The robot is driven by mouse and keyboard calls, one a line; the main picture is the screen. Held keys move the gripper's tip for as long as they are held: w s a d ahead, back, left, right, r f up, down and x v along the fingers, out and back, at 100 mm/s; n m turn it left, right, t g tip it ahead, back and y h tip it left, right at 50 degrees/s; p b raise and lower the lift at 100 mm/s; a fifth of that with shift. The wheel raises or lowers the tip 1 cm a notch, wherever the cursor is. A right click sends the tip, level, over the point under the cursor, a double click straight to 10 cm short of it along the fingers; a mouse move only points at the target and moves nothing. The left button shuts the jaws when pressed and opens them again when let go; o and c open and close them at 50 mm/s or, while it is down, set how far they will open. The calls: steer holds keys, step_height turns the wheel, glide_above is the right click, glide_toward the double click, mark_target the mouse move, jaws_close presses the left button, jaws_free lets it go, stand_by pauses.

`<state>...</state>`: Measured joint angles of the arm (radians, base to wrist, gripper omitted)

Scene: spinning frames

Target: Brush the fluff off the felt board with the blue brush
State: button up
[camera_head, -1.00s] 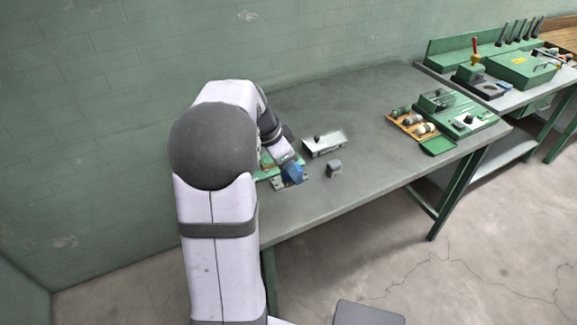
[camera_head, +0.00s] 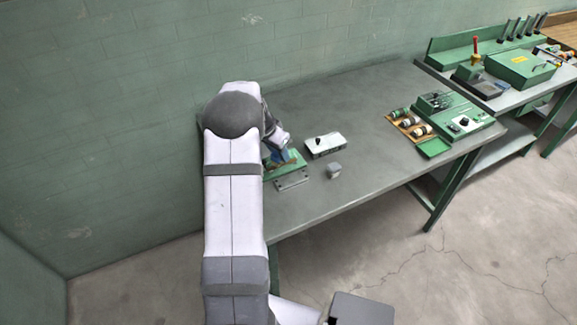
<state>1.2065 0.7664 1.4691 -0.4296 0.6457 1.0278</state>
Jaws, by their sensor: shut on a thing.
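The green felt board (camera_head: 284,171) lies on the grey table at its near left part, with a light metal strip along its front edge. My arm covers its left part. My gripper (camera_head: 284,146) is over the board, shut on the blue brush (camera_head: 281,157). Only a small patch of blue shows, low over the board. I cannot tell whether the bristles touch the felt. Fluff is too small to make out.
A white box with a black knob (camera_head: 325,144) and a small grey block (camera_head: 333,170) stand just right of the board. A green device (camera_head: 462,117) and a tray of spools (camera_head: 410,124) are farther right. The middle of the table (camera_head: 370,110) is clear.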

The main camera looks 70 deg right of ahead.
steer(key=w+d+r+n+t+y, duration=0.1)
steer(key=w+d+r+n+t, duration=0.2)
steer(key=n, duration=1)
steer(key=shift+w+d+r+t, duration=0.25)
steer(key=shift+w+d+t, duration=0.3)
steer(key=shift+t, duration=0.35)
steer(key=shift+a, duration=0.1)
steer(key=shift+f, duration=0.1)
